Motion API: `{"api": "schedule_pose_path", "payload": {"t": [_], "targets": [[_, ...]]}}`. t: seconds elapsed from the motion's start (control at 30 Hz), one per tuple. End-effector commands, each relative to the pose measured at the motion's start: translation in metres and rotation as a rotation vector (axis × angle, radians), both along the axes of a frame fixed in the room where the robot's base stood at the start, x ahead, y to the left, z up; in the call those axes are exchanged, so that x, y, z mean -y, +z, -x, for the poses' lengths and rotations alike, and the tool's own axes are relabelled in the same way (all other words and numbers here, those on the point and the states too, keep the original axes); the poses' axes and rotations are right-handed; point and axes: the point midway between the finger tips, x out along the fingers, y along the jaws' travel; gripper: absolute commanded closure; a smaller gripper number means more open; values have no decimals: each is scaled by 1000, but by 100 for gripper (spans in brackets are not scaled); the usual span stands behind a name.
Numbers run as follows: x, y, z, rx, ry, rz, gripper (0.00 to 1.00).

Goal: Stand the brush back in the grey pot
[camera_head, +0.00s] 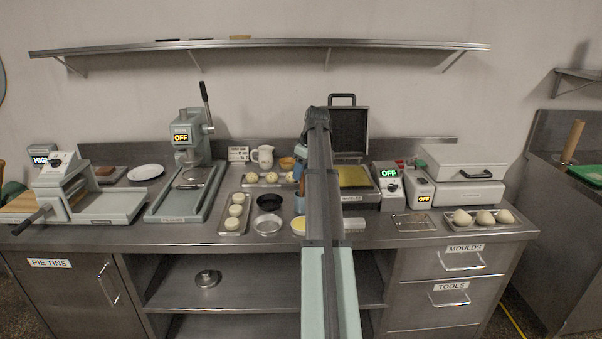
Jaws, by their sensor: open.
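I cannot make out the brush or the grey pot for certain; my own arm crosses the middle of the counter and hides part of it. My gripper is not visible, its place being behind the arm. A small bluish shape with an orange-brown part (299,173) shows just left of the arm, too small to name. An upright wooden handle (573,138) stands on the right-hand unit; what it belongs to is unclear.
On the steel counter (205,235) stand a lever press (187,140), a dark round tin (269,202), a pale metal tin (267,225), a yellow-filled dish (299,226), a dough tray (232,229) and a waffle iron (349,131). A wall shelf (260,43) runs above.

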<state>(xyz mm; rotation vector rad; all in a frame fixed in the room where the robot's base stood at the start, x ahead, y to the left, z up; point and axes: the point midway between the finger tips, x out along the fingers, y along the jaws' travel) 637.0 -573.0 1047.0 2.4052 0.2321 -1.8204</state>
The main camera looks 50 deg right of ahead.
Motion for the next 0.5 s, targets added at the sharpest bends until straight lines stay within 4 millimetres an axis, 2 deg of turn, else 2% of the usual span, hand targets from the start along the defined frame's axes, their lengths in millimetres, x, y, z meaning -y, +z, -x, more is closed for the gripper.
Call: {"api": "schedule_pose_path", "payload": {"t": [0.5], "targets": [[6,92,25,1,0,1,55]]}}
